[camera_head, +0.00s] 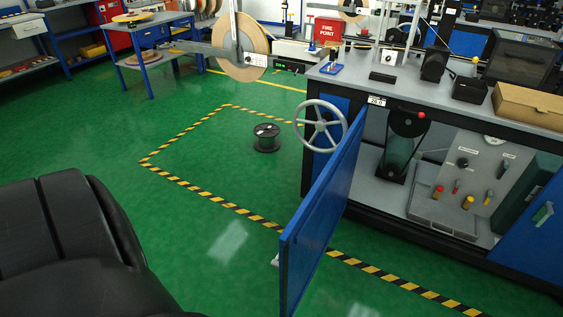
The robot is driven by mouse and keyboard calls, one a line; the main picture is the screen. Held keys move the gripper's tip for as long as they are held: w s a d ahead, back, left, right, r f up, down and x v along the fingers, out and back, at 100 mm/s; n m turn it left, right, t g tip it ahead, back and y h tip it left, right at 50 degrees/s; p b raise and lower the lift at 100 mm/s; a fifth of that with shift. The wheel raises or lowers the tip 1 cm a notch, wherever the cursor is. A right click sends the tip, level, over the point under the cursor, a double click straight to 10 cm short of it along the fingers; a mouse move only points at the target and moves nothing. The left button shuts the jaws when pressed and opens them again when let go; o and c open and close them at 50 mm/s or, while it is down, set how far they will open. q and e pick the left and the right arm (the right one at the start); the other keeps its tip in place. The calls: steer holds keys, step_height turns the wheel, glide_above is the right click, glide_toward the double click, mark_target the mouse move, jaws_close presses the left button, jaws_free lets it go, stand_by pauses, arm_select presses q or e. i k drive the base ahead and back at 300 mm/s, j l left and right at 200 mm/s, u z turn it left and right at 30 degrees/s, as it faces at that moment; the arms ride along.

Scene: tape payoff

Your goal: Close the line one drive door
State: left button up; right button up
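The blue drive door (322,215) stands wide open. It swings out from the front of the grey-topped machine bench into the aisle, with its free edge towards me. A small light piece, perhaps its handle, shows low at the left of that edge; most of the door's left face is hidden. Behind the door the drive bay (375,193) is open, with a dark belt guard or motor unit (404,146) inside. A label reading what looks like "24 0" (377,100) sits on the bench edge above. Neither of my grippers is in view.
A spoked handwheel (321,126) stands beside the door at the bench's left end. A black spool (266,138) sits on the green floor inside yellow-black tape. A large black padded-looking form (70,240) fills the lower left. Floor left of the door is clear.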

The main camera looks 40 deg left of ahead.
mark_target(304, 242)
steer(key=j, duration=1.95)
